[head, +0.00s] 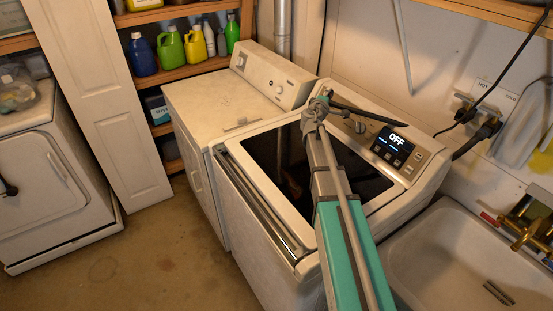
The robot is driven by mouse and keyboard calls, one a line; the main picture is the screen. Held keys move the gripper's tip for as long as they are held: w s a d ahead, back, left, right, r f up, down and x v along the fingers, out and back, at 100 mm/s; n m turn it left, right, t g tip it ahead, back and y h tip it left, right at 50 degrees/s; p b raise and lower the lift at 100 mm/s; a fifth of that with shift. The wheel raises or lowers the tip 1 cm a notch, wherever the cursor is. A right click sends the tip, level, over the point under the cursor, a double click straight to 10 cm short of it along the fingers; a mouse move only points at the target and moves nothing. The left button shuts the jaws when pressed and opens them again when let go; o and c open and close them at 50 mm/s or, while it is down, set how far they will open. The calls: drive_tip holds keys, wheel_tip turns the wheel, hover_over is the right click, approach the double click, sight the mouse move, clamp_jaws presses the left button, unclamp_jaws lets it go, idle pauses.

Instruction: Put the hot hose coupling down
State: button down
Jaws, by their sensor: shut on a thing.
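My gripper (322,101) is at the far end of my teal and grey arm, over the back of the washer (265,252), near its control panel. It is shut on the hot hose coupling, which is small and largely hidden by the jaws. A dark hose (368,115) runs from the gripper to the right, across the panel. I cannot tell whether the coupling touches the washer. The wall box at the right carries a "HOT" label (483,82), with dark fittings (488,125) below it.
The washer has a dark glass lid and a display (397,140) reading "OFF". A white dryer (225,105) stands to its left. A utility sink (440,250) with a brass faucet (525,230) is at the right. Bottles (171,48) stand on a shelf behind. The floor at left is clear.

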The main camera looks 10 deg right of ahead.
drive_tip(key=shift+w, duration=0.35)
drive_tip(key=shift+w+a, duration=0.1)
drive_tip(key=shift+a, duration=0.05)
drive_tip(key=shift+a, duration=0.1)
drive_tip(key=shift+s+m+g+h+p, duration=0.3)
drive_tip(key=shift+s+m+g+p, duration=0.2)
drive_tip(key=shift+s+g+p, duration=0.45)
drive_tip(key=s+a+f+m+g+y+p, duration=0.2)
drive_tip(key=s+a+f+m+g+p, duration=0.15)
drive_tip(key=s+g, duration=0.2)
drive_tip(key=s+a+f+m+g+y+p, duration=0.2)
drive_tip(key=s+a+g+p, duration=0.15)
drive_tip(key=s+g, duration=0.2)
drive_tip(key=s+a+r+g+y+p, duration=0.1)
drive_tip(key=s+a+y+p, duration=0.4)
drive_tip(key=s+a, duration=0.6)
drive_tip(key=shift+s+a+r+g+y+p, duration=0.3)
drive_tip(key=shift+a+g+y, duration=0.15)
drive_tip(key=shift+a+y, duration=0.65)
